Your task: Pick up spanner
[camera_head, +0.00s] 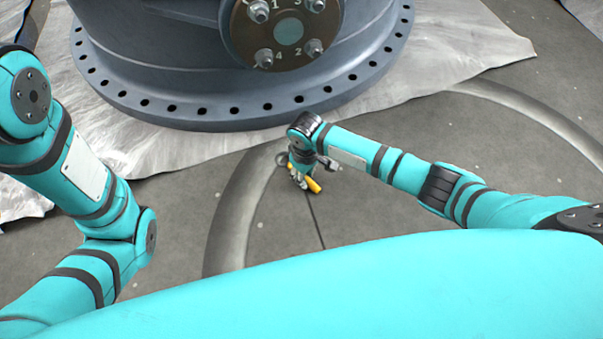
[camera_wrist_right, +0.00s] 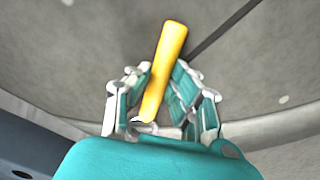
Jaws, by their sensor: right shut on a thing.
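The spanner (camera_head: 314,186) has a yellow handle and lies low by the floor in the head view, with a grey ring-like end just left of my gripper. My right gripper (camera_head: 299,178) is over it, fingers closed around it. In the right wrist view the yellow handle (camera_wrist_right: 165,62) runs between the two fingers of my right gripper (camera_wrist_right: 158,92), which are shut on it. The fingers hide part of the spanner. I cannot tell whether it touches the floor. My left arm is at the left of the head view, and its gripper is not visible.
A large grey flanged valve body (camera_head: 160,60) stands at the back, with a round bolted plate (camera_head: 288,32) on it. A crumpled pale sheet (camera_head: 450,60) lies under and around it. The grey floor (camera_head: 400,225) around my right gripper looks clear.

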